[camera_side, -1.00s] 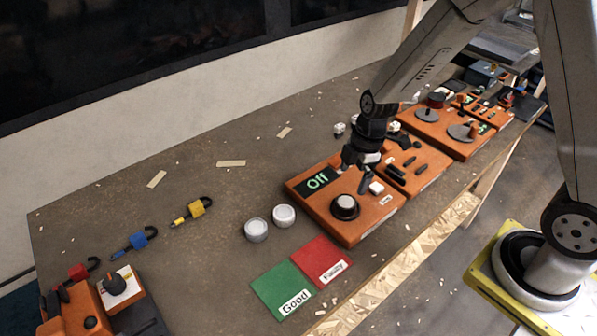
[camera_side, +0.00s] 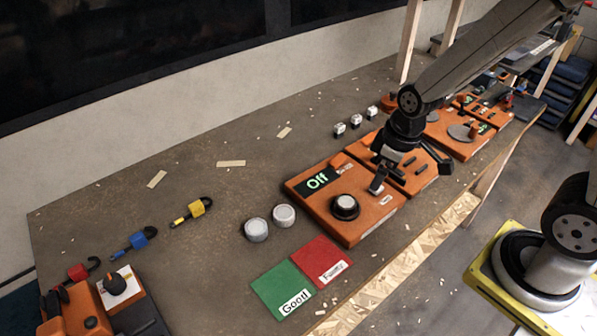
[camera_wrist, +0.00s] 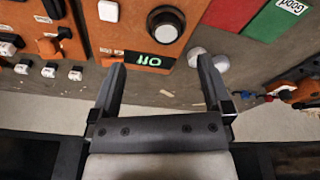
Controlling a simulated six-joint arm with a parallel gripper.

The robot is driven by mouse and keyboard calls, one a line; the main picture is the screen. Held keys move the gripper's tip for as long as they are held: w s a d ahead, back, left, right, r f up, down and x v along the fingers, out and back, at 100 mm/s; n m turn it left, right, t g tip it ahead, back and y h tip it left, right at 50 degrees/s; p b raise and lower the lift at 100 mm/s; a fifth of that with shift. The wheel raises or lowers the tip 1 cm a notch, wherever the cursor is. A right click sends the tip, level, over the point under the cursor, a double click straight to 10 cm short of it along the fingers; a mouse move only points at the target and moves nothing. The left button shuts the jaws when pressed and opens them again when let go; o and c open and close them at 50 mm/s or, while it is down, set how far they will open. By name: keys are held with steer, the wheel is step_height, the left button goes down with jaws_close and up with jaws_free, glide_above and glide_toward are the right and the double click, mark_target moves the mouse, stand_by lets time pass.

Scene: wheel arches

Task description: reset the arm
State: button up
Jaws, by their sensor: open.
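My gripper (camera_side: 410,174) is open and empty above the orange panels on the bench. In the side view its fingers are spread wide over the panel with black slots. An orange panel (camera_side: 325,215) beside it carries a display (camera_side: 317,181) reading "Off" and a round black-and-white knob (camera_side: 345,206). In the wrist view my two fingers (camera_wrist: 163,78) are apart with nothing between them. The display (camera_wrist: 149,60) and the knob (camera_wrist: 166,25) show beyond them, upside down.
Two pale round pucks (camera_side: 270,221) lie left of the panel. A green "Good" mat (camera_side: 279,284) and a red "Faulty" mat (camera_side: 321,255) lie in front. Several padlock-like pieces (camera_side: 190,211) lie at left. Small white-topped blocks (camera_side: 355,121) stand behind the panels. The back-left bench is mostly clear.

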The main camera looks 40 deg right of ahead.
steer(key=s+m, duration=0.1)
steer(key=m, duration=0.1)
steer(key=s+r+m, duration=0.1)
steer(key=s+m, duration=0.1)
steer(key=shift+d+r+t, duration=0.2)
steer(key=shift+t, duration=0.1)
